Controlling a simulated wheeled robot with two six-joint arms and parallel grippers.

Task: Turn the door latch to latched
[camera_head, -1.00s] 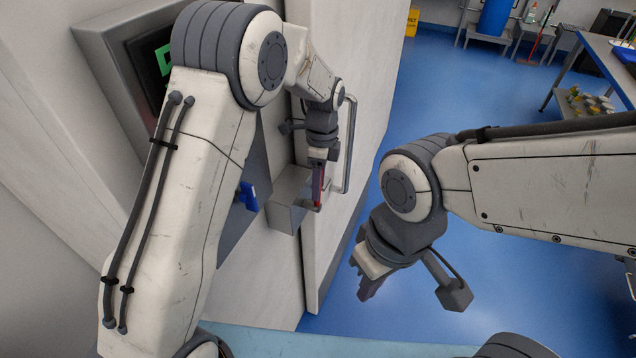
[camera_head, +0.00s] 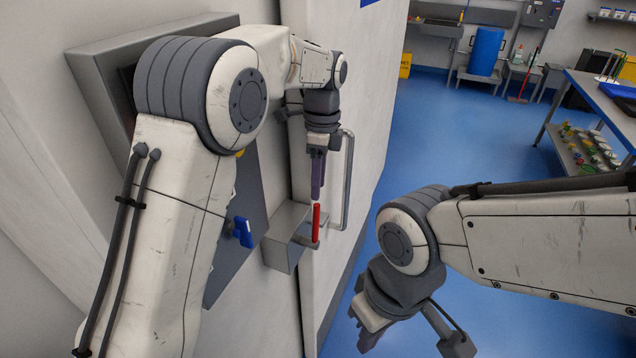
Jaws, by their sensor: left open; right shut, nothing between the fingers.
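The door latch has a red handle (camera_head: 316,223) that points upward, beside a grey metal box (camera_head: 283,250) at the door's edge. My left gripper (camera_head: 317,196) points down with its fingertips just above the top of the red handle. It is open, and the handle does not appear to be between its fingers. I cannot tell whether the fingertips touch the handle. My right gripper (camera_head: 366,340) is low at the bottom of the view, shut and empty, well away from the latch.
A tall grey door handle (camera_head: 347,180) stands out just right of the latch. A blue knob (camera_head: 242,232) sits on a dark panel at left, close to my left arm. Open blue floor (camera_head: 440,140) lies to the right, with a shelved table (camera_head: 590,90) beyond.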

